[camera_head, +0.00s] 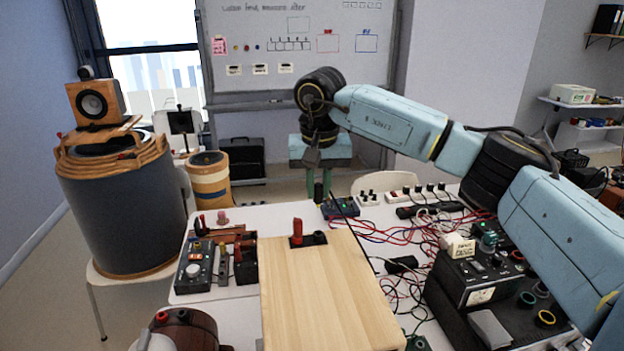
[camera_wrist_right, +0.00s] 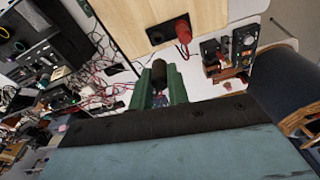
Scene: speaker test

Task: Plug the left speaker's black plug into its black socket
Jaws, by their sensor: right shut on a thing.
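A pale wooden box (camera_head: 328,295), apparently the speaker, lies in the middle of the table. Its far edge carries a dark terminal plate with a red plug (camera_head: 297,232) standing in it and the black socket (camera_head: 319,238) beside it to the right. My right gripper (camera_head: 318,190) hangs beyond that edge, apart from the box. In the right wrist view its green fingers (camera_wrist_right: 160,88) are shut on the black plug (camera_wrist_right: 158,72). That view also shows the black socket (camera_wrist_right: 156,38), empty, and the red plug (camera_wrist_right: 183,34). My left gripper is out of view.
A black instrument (camera_head: 485,280) and tangled red and black wires (camera_head: 420,235) crowd the table's right side. Small devices (camera_head: 195,268) stand left of the box. A small wooden speaker (camera_head: 95,103) sits on a large drum-like cabinet (camera_head: 125,220) at the far left.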

